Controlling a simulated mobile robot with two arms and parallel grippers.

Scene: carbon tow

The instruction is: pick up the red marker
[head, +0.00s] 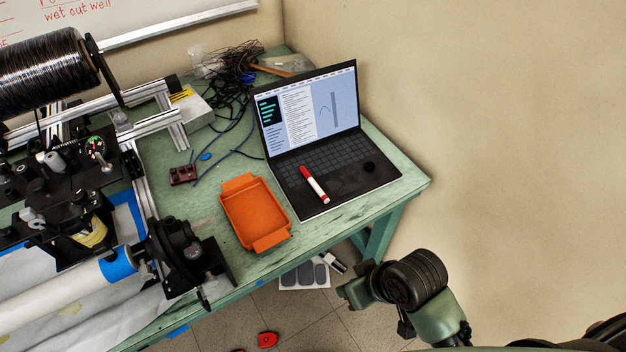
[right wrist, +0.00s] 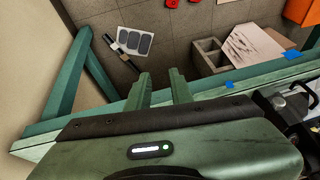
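The red marker (head: 314,185), with a white body and red ends, lies tilted across the left part of the palm rest of the open laptop (head: 340,180). My right gripper (head: 349,291) is low in the head view, off the table's front edge, below and to the right of the marker and well apart from it. In the right wrist view its two green fingers (right wrist: 161,88) stand apart with nothing between them. The marker is not in the right wrist view. My left gripper is not in view.
An orange tray (head: 226,216) sits left of the laptop on the green table (head: 190,225). Winding machinery (head: 90,170) fills the left, and tangled black cables (head: 240,65) lie behind. In the right wrist view, a grey block (right wrist: 210,56) stands on the floor beyond the table edge.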

